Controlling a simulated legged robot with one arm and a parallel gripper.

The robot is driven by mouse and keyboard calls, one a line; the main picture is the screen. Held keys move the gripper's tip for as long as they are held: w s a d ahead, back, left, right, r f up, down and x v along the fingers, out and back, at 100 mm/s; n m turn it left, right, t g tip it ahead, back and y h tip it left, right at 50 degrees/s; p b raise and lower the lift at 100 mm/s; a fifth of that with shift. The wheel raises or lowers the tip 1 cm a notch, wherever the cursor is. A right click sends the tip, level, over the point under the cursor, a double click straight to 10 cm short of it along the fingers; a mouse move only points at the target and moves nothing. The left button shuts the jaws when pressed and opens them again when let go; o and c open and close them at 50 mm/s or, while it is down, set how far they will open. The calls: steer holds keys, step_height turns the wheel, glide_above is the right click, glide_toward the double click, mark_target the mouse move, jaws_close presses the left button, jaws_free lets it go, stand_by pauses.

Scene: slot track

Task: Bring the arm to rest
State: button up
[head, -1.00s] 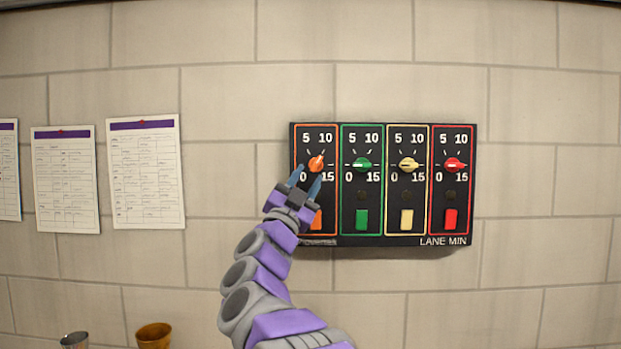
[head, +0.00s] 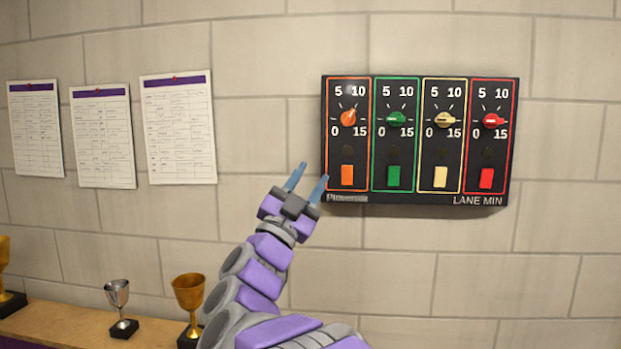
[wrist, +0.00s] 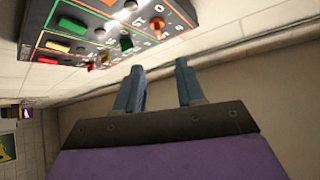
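My arm, purple and grey, reaches up from the bottom of the head view. My gripper (head: 306,184) ends in two blue fingers that stand apart with nothing between them. In the wrist view the fingers (wrist: 158,85) are also spread and empty, with the panel (wrist: 85,25) at the upper left. The panel has an orange knob (head: 348,118), a green knob (head: 396,119), a cream knob (head: 444,119) and a red knob (head: 493,121). The orange knob points up and right.
Each column has a coloured button, such as the orange one (head: 347,175). Paper sheets (head: 178,130) hang on the block wall at left. A wooden shelf (head: 60,325) at lower left bears a silver cup (head: 117,293) and gold cups (head: 188,292).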

steer(key=shift+w, duration=0.1)
steer(key=w+a+f+n+y+b, duration=0.1)
steer(key=a+f+n+y+b, duration=0.15)
steer(key=f+n+y, duration=0.45)
steer(key=w+a+f+n+y+b, duration=0.1)
steer(key=a+f+n+y+b, duration=0.1)
steer(key=f+n+y+b, duration=0.5)
steer(key=s+f+n+g+y+b, duration=0.1)
steer(key=s+f+g+y, duration=0.25)
steer(key=f, duration=0.75)
steer(key=s+f+n+g+y+b, duration=0.15)
steer(key=s+f+g, duration=0.3)
steer(key=f, duration=0.65)
steer(key=s+d+f+g+h+b, duration=0.1)
steer(key=s+d+f+g+b, duration=0.2)
steer(key=s+f, duration=0.6)
steer(key=s+d+f+g+h+b, duration=0.1)
steer(key=s+d+f+g+b, duration=0.2)
steer(key=s, duration=1.3)
steer(key=s+d+f+m+g+h+b, duration=0.1)
steer(key=s+d+f+g+b, duration=0.1)
steer(key=s+d+f+g, duration=0.6)
steer(key=s+f, duration=0.4)
steer(key=f, duration=0.4)
steer(key=shift+s+b, duration=0.35)
steer(key=shift+b, duration=0.05)
